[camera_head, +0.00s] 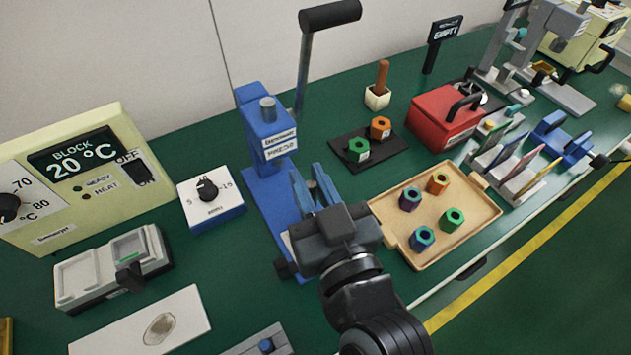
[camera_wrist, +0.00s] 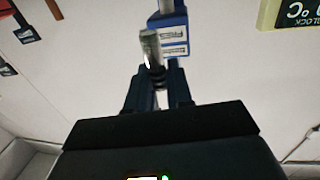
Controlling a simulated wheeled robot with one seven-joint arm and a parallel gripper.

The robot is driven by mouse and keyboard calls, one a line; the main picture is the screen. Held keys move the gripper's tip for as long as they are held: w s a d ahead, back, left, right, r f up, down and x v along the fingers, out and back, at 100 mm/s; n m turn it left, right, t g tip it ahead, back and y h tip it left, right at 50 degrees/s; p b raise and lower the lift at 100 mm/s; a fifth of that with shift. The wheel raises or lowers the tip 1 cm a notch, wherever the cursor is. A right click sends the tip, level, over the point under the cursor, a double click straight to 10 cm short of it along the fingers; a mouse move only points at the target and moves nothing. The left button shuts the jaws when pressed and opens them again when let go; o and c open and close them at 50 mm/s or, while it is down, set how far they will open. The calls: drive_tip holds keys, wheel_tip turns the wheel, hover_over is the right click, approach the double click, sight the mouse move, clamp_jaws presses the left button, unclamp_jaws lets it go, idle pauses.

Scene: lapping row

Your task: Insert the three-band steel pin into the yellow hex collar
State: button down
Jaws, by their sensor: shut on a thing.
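My gripper (camera_head: 313,182) is in front of the blue press in the head view, its fingers pointing away toward the back wall. In the wrist view my gripper (camera_wrist: 157,80) is shut on a steel pin (camera_wrist: 150,48) that sticks out beyond the fingertips. Dark bands show on the pin near the fingers; their number is too small to tell. I cannot make out the pin in the head view. An orange-yellow hex collar (camera_head: 438,184) stands in the tan tray, and another orange collar (camera_head: 380,128) stands on the black mat. I cannot tell whether either is the yellow one.
The tan tray (camera_head: 481,222) also holds purple, green and blue collars. The blue press (camera_head: 265,140) with its tall lever stands beside my gripper. A black mat (camera_head: 385,157), a red box (camera_head: 440,120) and a white dial box (camera_head: 212,209) stand nearby. Green bench shows between them.

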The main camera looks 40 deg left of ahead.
drive_tip(key=shift+f+b, duration=0.1)
drive_tip(key=shift+b, duration=0.2)
wheel_tip(320, 180, down, 6)
drive_tip(key=b, duration=0.5)
drive_tip(key=shift+r+b, duration=0.2)
drive_tip(key=shift+b, duration=0.15)
drive_tip(key=shift+f+b, duration=1.5)
drive_tip(key=shift+b, duration=0.55)
idle(1.5)
drive_tip(key=c, duration=0.9)
unclamp_jaws()
drive_tip(key=shift+c, duration=0.2)
drive_tip(key=shift+s, duration=0.1)
drive_tip(key=shift+s+d+f, duration=0.15)
drive_tip(key=shift+d, duration=0.25)
drive_tip(key=b+v, duration=0.1)
drive_tip(key=v, duration=0.6)
